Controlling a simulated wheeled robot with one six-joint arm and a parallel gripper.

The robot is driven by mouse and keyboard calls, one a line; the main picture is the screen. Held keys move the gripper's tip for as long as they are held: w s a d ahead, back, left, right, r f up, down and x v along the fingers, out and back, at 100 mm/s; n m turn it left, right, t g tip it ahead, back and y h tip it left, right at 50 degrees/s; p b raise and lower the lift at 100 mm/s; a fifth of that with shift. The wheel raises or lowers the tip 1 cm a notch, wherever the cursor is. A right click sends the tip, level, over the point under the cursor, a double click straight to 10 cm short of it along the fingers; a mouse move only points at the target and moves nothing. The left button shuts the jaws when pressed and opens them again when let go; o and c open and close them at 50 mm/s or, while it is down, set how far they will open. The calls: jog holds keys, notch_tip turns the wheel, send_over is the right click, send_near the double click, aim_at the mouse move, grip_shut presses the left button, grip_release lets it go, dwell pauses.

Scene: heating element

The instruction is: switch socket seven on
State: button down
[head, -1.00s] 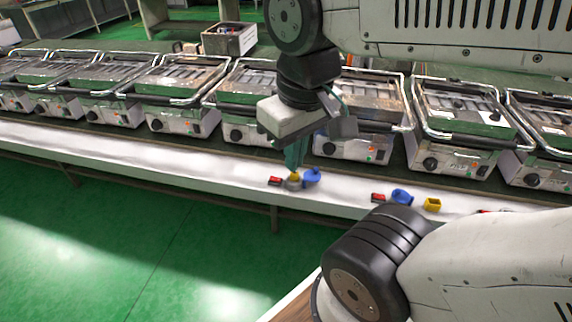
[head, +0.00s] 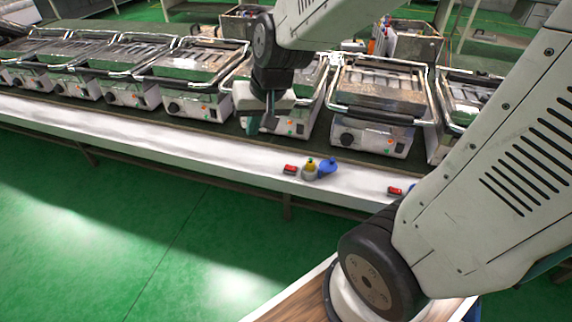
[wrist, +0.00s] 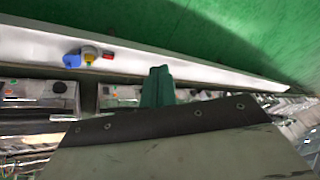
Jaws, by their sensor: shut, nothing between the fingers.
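On the white ledge in the head view is a red switch (head: 290,169), left of a round grey socket (head: 309,174). A yellow plug (head: 310,162) stands at the grey socket, and a blue socket cover (head: 328,166) is to the right. In the wrist view the red switch (wrist: 108,56), yellow plug (wrist: 88,63) and blue cover (wrist: 72,60) show upper left. My gripper (head: 253,125) is shut and empty, raised near the front of a grill, behind and left of this group. Its green fingers (wrist: 158,85) show in the wrist view. No socket number or switch position is readable.
Several grills (head: 188,80) stand in a row behind the ledge (head: 180,140). Another red switch (head: 394,191) sits further right, its surroundings partly hidden by my arm. The ledge left of the nearer group is bare. Green floor (head: 120,230) lies in front.

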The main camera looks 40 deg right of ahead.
jog(key=w+d+f+m+t, duration=0.1)
jog(key=w+d+f+m, duration=0.1)
jog(key=w+f, duration=0.45)
jog(key=w+d+f+m+h, duration=0.2)
jog(key=d+f, duration=0.4)
jog(key=f, duration=0.3)
jog(key=w+d+f+m+t+h, duration=0.1)
jog(key=d+f+m+h, duration=0.3)
jog(key=f, duration=0.6)
jog(key=w+d+h, duration=0.1)
jog(key=d+h, duration=0.1)
jog(key=d, duration=0.1)
jog(key=shift+w+d, duration=0.15)
jog(key=shift+f, duration=0.15)
send_over(291, 167)
jog(key=a, duration=0.2)
jog(key=f, duration=0.7)
jog(key=shift+s+d, duration=0.1)
jog(key=shift+s, duration=0.2)
notch_tip(291, 167, down, 2)
jog(key=shift+w+f, duration=0.15)
jog(key=shift+f, duration=0.1)
jog(key=shift+w+a+f, duration=0.1)
jog(key=shift+a+f, duration=0.1)
jog(key=shift+f, duration=0.5)
